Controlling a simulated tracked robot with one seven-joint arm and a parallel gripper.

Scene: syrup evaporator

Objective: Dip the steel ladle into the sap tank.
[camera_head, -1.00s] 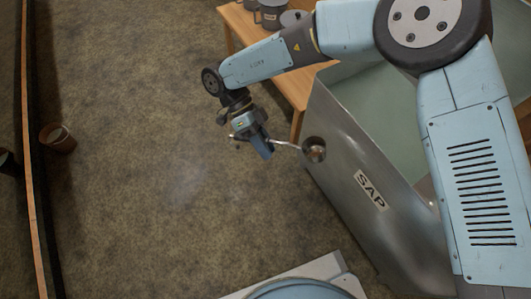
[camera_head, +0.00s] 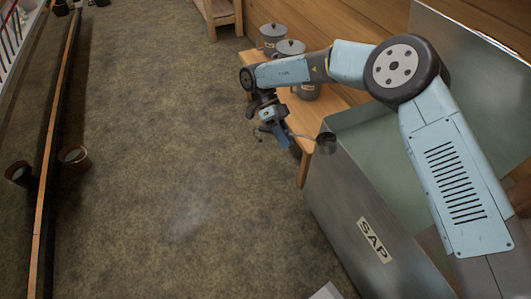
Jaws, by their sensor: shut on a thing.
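My gripper (camera_head: 281,138) is shut on the handle of the steel ladle (camera_head: 326,143). The handle runs right from the fingers to the round cup. I cannot tell the exact gap between cup and rim. The tank is a grey metal box with a SAP label (camera_head: 373,240) on its side and pale greenish liquid (camera_head: 375,150) inside. My arm reaches across above the tank and hides part of its opening.
A wooden table (camera_head: 305,160) behind the tank holds several grey lidded pots (camera_head: 272,40). Brown buckets (camera_head: 73,158) stand along a wooden rail (camera_head: 50,170) at the left. The floor between the rail and the tank is clear.

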